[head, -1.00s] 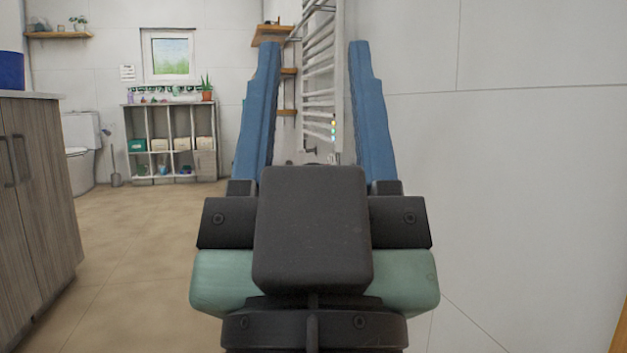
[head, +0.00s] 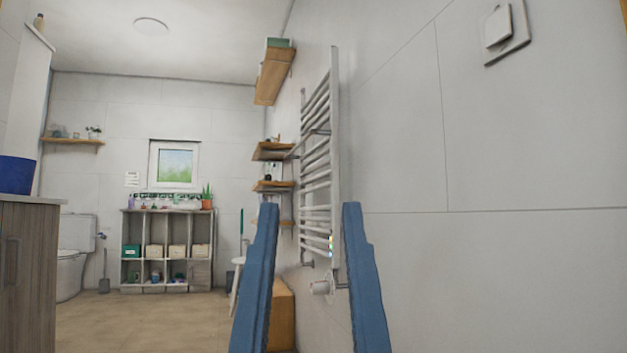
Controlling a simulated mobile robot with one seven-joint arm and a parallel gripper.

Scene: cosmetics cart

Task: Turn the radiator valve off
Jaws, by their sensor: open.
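The white ladder-style radiator (head: 319,170) hangs on the right wall in the head view. A pale round valve (head: 321,288) shows at its lower end, between my two blue fingers in the picture. My gripper (head: 310,208) is open and empty in the lower middle, its fingers pointing up and forward. The valve appears farther off than the fingertips, and I see no contact. A small strip of coloured dots (head: 331,245) sits on the radiator just above the valve. The valve's setting is too small to read.
A wooden cabinet with a blue bin (head: 17,175) on it stands at the left. Wooden shelves (head: 272,152) jut from the right wall beyond the radiator. Floor between is clear.

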